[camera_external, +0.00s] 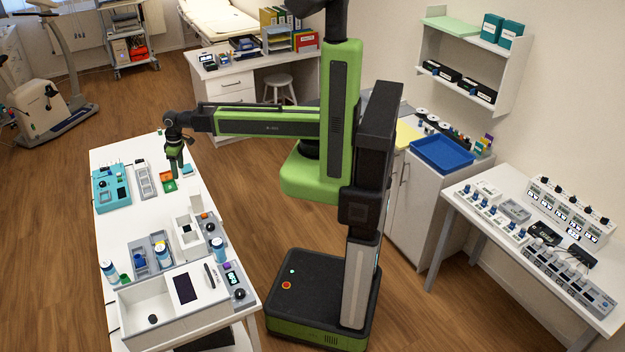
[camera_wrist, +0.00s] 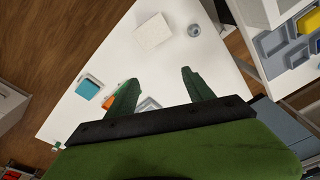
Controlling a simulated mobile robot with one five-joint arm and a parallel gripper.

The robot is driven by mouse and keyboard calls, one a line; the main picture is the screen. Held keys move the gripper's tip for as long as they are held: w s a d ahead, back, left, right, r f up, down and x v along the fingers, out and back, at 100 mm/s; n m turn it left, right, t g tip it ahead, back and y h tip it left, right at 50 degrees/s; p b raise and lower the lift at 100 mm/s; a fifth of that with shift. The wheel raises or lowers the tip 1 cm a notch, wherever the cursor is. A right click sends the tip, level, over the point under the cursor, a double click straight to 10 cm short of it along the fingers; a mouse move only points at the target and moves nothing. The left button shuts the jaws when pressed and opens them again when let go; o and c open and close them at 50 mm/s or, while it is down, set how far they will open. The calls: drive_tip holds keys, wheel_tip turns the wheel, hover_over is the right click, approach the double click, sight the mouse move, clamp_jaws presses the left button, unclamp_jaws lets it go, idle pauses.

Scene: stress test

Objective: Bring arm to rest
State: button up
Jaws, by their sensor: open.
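My gripper (camera_external: 175,170) hangs at the end of my green arm, pointing down over the far part of the long white table (camera_external: 205,182). In the wrist view my gripper (camera_wrist: 158,88) shows two dark green fingers spread well apart, with no object between them. A small orange and green tray (camera_external: 168,182) lies on the table close to the fingertips; whether they touch it cannot be told. My arm reaches out to the left from my column.
A teal device (camera_external: 112,188) and a grey rack (camera_external: 143,180) stand left of my gripper. A white box (camera_external: 185,232), a blue-lidded jar (camera_external: 219,250) and a large white case (camera_external: 170,300) fill the near end. A side table (camera_external: 480,225) with devices stands at right.

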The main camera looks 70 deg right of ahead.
drive_tip(key=s+d+m+g, duration=0.1)
drive_tip(key=s+d+m, duration=0.2)
drive_tip(key=d, duration=0.9)
drive_tip(key=s, duration=0.3)
drive_tip(key=shift+s+d+h, duration=0.2)
drive_tip(key=shift+d+h, duration=0.1)
drive_tip(key=shift+d, duration=0.1)
wheel_tip(320, 180, down, 5)
drive_tip(key=b, duration=0.4)
drive_tip(key=shift+r+b, duration=0.1)
drive_tip(key=shift+b, duration=0.25)
